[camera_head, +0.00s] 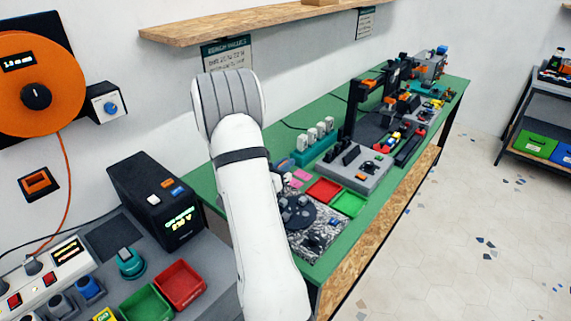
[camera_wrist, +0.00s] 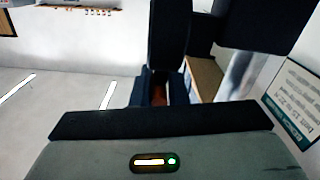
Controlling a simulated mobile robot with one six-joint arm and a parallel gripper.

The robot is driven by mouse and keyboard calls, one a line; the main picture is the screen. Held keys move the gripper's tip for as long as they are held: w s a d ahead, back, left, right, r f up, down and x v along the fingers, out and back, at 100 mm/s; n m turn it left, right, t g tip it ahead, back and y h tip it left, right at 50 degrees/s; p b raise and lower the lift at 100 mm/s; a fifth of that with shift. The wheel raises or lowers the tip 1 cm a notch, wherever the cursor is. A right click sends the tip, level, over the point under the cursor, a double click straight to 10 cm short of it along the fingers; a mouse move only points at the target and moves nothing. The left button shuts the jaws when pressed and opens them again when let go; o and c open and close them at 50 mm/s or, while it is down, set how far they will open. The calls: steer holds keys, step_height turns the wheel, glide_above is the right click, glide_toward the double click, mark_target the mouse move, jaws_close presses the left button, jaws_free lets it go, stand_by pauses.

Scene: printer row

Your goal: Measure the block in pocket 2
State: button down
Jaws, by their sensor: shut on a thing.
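My gripper (camera_wrist: 160,92) shows in the wrist view, its dark fingers shut on a small reddish-brown thing (camera_wrist: 159,97). Most of that thing is hidden between the fingers, so I cannot tell its shape or whether it is a block. A speckled plate (camera_head: 322,240) with a dark round part (camera_head: 298,216) lies on the green bench, partly behind my arm. I cannot make out a numbered pocket 2 or a block in it.
A red tray (camera_head: 323,190) and a green tray (camera_head: 348,204) sit beside the speckled plate on the green bench (camera_head: 330,272). A grey fixture (camera_head: 357,170) stands behind them. A black box with a lit display (camera_head: 155,200) is at left. The floor at right is clear.

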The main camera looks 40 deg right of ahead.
step_height(320, 180, down, 3)
steer(key=b, duration=0.3)
steer(key=shift+s+r, duration=0.1)
steer(key=c, duration=1.5)
jaws_free()
steer(key=shift+o, duration=0.2)
steer(key=shift+r, duration=0.1)
steer(key=shift+a, duration=0.1)
steer(key=a+b, duration=0.2)
steer(key=a, duration=0.5)
steer(key=shift+s+a, duration=0.3)
steer(key=shift+a, duration=0.05)
